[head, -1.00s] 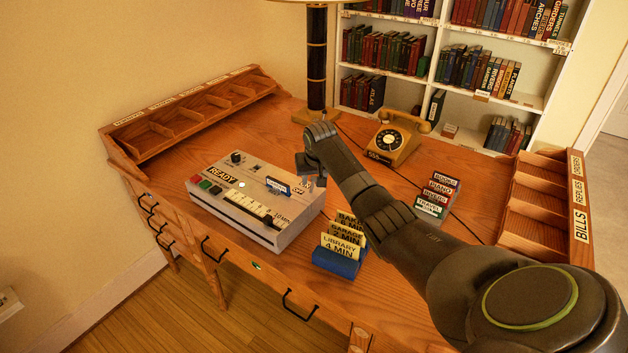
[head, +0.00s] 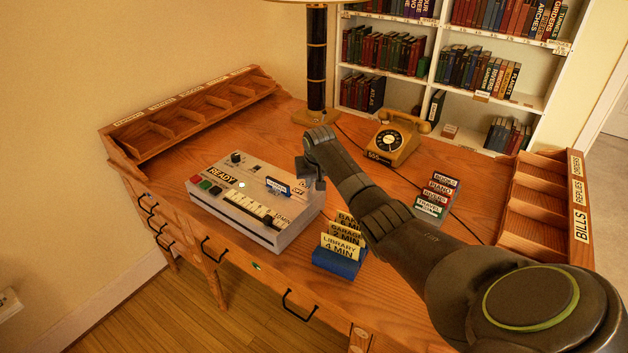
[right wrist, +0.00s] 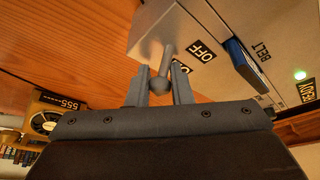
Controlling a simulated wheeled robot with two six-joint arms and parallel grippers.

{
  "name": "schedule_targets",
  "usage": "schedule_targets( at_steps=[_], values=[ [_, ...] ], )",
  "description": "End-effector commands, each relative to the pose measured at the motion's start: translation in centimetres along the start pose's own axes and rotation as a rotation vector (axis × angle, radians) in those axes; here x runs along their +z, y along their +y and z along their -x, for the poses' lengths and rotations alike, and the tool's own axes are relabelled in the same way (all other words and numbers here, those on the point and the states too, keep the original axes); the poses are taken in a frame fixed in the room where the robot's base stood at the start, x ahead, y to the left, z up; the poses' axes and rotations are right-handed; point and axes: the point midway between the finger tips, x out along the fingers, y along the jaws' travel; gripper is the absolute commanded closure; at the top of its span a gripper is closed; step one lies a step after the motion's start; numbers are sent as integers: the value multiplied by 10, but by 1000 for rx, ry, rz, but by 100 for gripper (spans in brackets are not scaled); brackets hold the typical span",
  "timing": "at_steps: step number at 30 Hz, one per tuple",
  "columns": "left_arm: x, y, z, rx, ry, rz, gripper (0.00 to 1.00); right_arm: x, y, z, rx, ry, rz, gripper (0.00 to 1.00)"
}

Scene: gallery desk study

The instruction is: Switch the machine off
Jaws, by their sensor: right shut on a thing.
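The machine (head: 250,205) is a pale box on the desk, with a READY label, red and green keys and a blue card holder on top. In the right wrist view its side (right wrist: 205,30) shows OFF and ON labels beside a ball-ended lever (right wrist: 168,58). My right gripper (right wrist: 160,88) is shut on the lever's ball. The ON label is partly hidden by a finger. I cannot tell which setting the lever stands at. A small lamp (right wrist: 300,75) by READY glows green. In the head view my right gripper (head: 308,178) is at the machine's right end.
A blue holder of yellow cards (head: 337,262) stands in front of my right forearm. A yellow telephone (head: 396,140) stands behind it, and a card rack (head: 432,208) to its right. Wooden pigeonholes (head: 535,200) line the right edge. A lamp column (head: 317,70) stands at the back.

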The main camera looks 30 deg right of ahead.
Motion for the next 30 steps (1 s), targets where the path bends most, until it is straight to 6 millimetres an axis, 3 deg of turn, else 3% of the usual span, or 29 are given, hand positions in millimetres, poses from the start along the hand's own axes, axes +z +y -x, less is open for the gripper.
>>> schedule_targets(
  at_steps=[8, 18, 30],
  values=[
    [-2, -2, 15, 0, 1, 0, 100, 1, -3, 5, 51, 52, 25, 100],
    [-5, -3, 37, 0, 2, 0, 100, 10, -12, 7, 226, 236, 98, 100],
    [-2, -1, 6, 0, 2, 0, 100, 21, -22, 3, 448, 473, 190, 100]
  ],
)
